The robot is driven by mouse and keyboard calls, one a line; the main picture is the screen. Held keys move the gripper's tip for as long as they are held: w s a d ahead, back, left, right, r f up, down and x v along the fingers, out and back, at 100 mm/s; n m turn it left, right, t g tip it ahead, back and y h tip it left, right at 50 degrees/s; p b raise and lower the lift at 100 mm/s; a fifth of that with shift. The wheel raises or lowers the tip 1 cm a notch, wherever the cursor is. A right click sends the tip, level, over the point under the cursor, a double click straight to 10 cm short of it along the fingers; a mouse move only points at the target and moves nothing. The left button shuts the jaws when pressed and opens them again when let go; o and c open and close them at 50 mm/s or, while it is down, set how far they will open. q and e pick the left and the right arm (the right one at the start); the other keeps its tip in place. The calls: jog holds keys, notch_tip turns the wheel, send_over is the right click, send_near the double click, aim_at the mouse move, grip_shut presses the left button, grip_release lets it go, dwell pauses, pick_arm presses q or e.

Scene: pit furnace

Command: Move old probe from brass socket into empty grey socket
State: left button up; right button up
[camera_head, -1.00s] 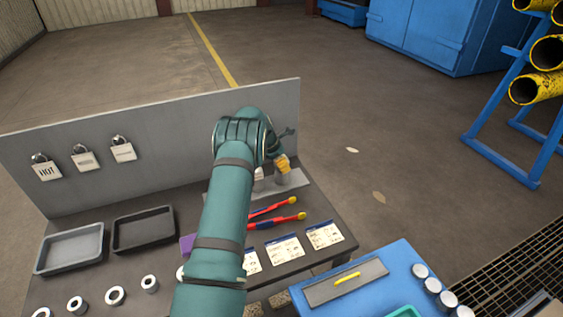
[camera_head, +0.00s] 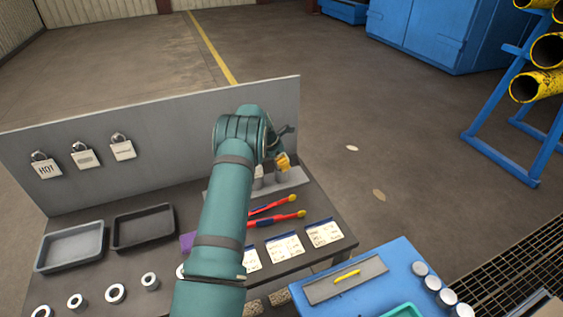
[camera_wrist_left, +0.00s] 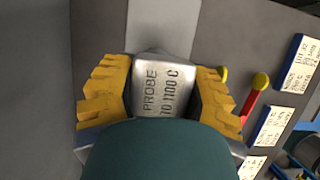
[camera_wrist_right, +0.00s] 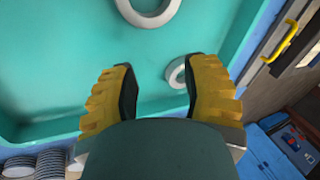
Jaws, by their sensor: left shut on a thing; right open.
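My left gripper (camera_head: 283,162) is at the rack plate (camera_head: 294,184) near the grey back panel. In the left wrist view its yellow fingers (camera_wrist_left: 168,92) are shut on the sides of the probe (camera_wrist_left: 166,88), a metallic block marked "PROBE TO 1100 C". A grey cylinder (camera_head: 282,178) stands just under the fingers, and a paler one (camera_head: 258,182) stands to its left, partly behind my arm. I cannot tell which is the brass or grey socket, nor whether the probe's lower end is inside one. My right gripper (camera_wrist_right: 160,95) is open and empty above a teal tray (camera_wrist_right: 70,60).
Red-and-blue tools (camera_head: 275,220) and paper cards (camera_head: 285,247) lie in front of the rack. Two trays (camera_head: 143,228) and several metal rings (camera_head: 115,293) are at the left. A blue cart (camera_head: 395,262) stands right. My left arm covers the bench's middle.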

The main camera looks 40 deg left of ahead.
pick_arm(q)
jog(key=shift+f+b, duration=0.45)
jog(key=shift+f, duration=0.15)
pick_arm(e)
jog(key=shift+f, duration=0.4)
pick_arm(q)
jog(key=o, duration=1)
jog(key=p+v, duration=0.6)
jog(key=v, duration=0.5)
jog(key=shift+p, duration=0.3)
pick_arm(e)
notch_tip(320, 180, up, 7)
jog(key=shift+d, duration=0.1)
